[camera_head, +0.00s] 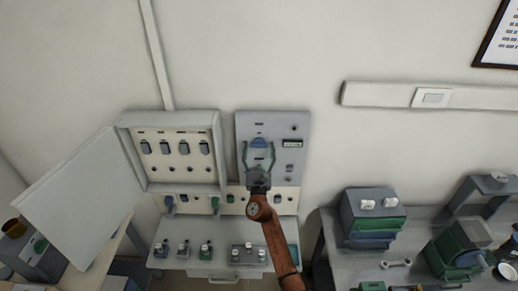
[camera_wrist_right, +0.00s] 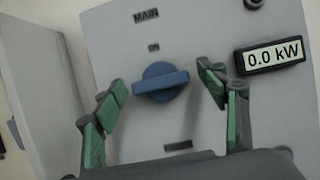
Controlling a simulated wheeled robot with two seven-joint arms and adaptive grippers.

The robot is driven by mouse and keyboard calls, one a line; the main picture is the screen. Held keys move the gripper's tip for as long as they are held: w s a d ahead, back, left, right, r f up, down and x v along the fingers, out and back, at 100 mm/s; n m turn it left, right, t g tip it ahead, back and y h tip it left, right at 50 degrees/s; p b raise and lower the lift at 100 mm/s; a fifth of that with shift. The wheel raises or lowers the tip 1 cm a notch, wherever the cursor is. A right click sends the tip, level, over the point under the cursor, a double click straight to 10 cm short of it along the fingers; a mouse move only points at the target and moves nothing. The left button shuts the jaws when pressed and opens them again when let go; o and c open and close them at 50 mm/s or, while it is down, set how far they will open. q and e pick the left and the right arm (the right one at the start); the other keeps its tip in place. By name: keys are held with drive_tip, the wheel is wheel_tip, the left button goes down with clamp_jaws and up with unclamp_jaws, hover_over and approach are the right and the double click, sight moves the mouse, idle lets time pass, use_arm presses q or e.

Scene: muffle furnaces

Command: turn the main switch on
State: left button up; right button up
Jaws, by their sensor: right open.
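The main switch is a round blue knob (camera_wrist_right: 161,82) on a grey panel (camera_wrist_right: 215,45), under the labels "MAIN" and "ON". Its raised handle lies nearly level across the knob, tilted slightly up at the right in the right wrist view. In the head view the blue knob (camera_head: 259,142) shows between my right gripper's fingers. My right gripper (camera_wrist_right: 162,88) is open, one green-padded finger on each side of the knob, with visible gaps. In the head view, my right gripper (camera_head: 259,155) reaches up to the panel from below. My left gripper is in neither view.
A display (camera_wrist_right: 270,55) right of the knob reads 0.0 kW. An open cabinet (camera_head: 170,120) with several breakers stands left of the panel, its door (camera_head: 80,198) swung left. A bench (camera_head: 340,262) with equipment stands at the right.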

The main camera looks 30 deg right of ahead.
drive_tip(key=shift+c, duration=0.5)
drive_tip(key=c, duration=1.1)
drive_tip(key=shift+o, duration=0.2)
